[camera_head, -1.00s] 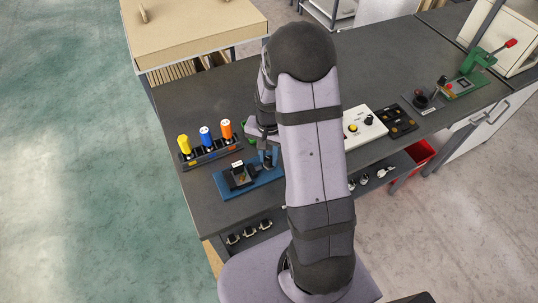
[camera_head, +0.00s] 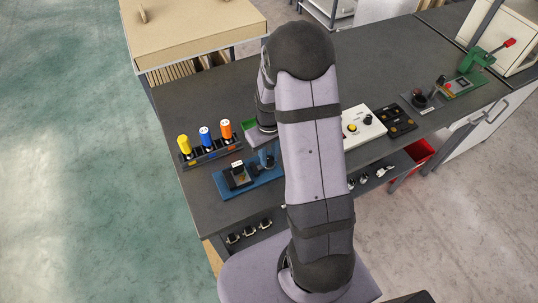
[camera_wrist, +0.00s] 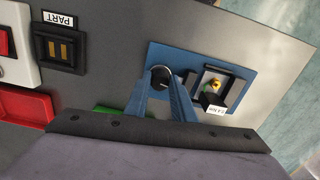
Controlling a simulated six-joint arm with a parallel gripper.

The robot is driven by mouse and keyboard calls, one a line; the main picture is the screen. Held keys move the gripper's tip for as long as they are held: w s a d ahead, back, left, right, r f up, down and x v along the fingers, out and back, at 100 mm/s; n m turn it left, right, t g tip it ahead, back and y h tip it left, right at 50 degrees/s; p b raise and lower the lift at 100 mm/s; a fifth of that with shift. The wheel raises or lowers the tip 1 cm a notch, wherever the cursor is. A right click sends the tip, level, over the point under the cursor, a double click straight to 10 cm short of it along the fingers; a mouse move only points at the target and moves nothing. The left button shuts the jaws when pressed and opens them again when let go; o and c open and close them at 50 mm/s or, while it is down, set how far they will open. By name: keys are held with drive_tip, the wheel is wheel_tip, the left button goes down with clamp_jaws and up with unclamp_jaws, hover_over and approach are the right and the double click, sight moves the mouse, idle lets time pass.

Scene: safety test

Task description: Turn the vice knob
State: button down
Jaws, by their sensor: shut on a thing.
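The vice knob (camera_wrist: 161,76) is a round dark knob with a pale rim and a light mark, seen in the wrist view on a blue base plate (camera_wrist: 206,53). My gripper (camera_wrist: 160,86) has its two blue fingers on either side of the knob, shut on it. Beside the knob on the same plate sits a black vice block (camera_wrist: 214,86) with a small gold and green part in it and a white label. In the head view the blue plate (camera_head: 268,178) and the vice block (camera_head: 238,176) show near the bench's front edge; my arm hides the knob there.
A rack (camera_head: 211,153) with yellow, blue and orange bottles stands behind the plate. A white control box (camera_head: 363,126) and a black part tray (camera_head: 397,120) lie to the right of my arm. A red tray (camera_wrist: 25,108) shows at left in the wrist view. The back left bench is clear.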

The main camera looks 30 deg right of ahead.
sight(269, 158)
drive_tip(key=shift+w+n, duration=0.1)
drive_tip(key=shift+n, duration=0.8)
drive_tip(key=c, duration=1.5)
unclamp_jaws()
drive_tip(key=shift+r, duration=0.1)
drive_tip(key=shift+r+b, duration=0.85)
drive_tip(key=shift+r, duration=2.75)
